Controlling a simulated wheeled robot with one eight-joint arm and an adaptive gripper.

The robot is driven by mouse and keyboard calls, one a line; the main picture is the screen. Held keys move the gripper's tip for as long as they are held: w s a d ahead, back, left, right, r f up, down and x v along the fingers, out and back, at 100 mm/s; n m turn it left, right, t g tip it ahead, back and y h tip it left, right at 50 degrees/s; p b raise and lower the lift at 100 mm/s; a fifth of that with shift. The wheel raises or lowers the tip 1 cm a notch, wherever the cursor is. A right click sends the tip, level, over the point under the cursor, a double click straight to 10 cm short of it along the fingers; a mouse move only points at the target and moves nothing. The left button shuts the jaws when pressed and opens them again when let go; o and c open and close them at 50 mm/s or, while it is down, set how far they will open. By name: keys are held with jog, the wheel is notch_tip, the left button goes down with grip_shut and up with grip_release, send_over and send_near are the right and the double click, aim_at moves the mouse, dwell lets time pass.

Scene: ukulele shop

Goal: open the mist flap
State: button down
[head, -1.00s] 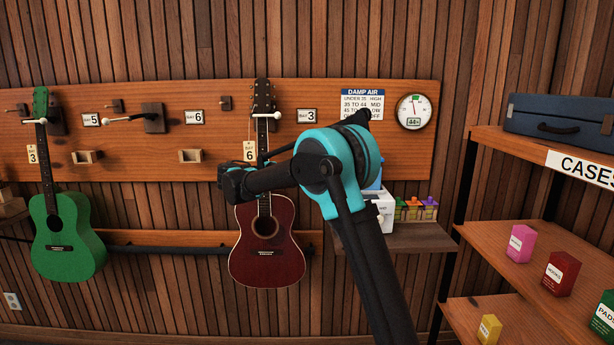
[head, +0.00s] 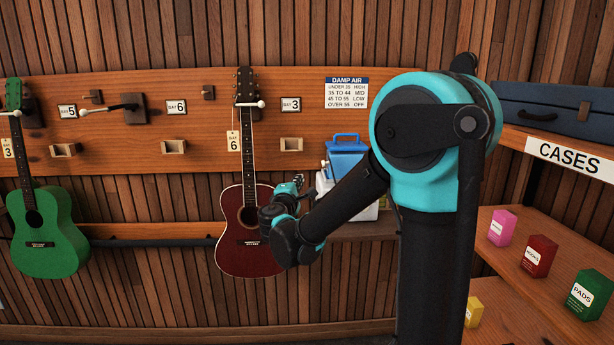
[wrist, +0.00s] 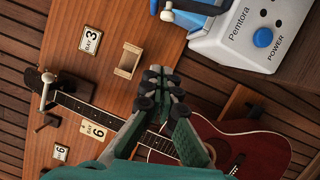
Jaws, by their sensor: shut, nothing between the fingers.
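A white humidifier (head: 326,183) with a blue tank (head: 346,160) stands on a small wall shelf, partly hidden behind my arm. In the wrist view the white body (wrist: 232,45) shows at the top right, marked Pemtora, with a blue power button (wrist: 263,37). A small pale and dark fitting (wrist: 167,13) sticks out at its left end; I cannot tell whether it is the mist flap. My gripper (wrist: 165,88) is shut and empty, apart from the humidifier. In the head view my gripper (head: 297,182) is just left of the humidifier, before the wall.
A dark red guitar (head: 256,230) hangs close to my gripper, and a green guitar (head: 45,235) hangs further left. Small wooden holders and number tags line the wall board (head: 230,140). A shelf rack (head: 540,280) with boxes and a blue case (head: 560,108) is at the right.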

jog(key=w+d+r, duration=0.1)
jog(key=w+d, duration=0.5)
jog(key=w, duration=0.2)
jog(key=shift+w+d+r, duration=0.2)
jog(key=shift+w+d, duration=0.05)
jog(key=shift+d+r, duration=0.1)
jog(key=shift+d+r+m+g, duration=0.3)
jog(key=shift+d+r+m, duration=0.4)
jog(key=shift+m, duration=0.4)
jog(key=shift+f, duration=0.1)
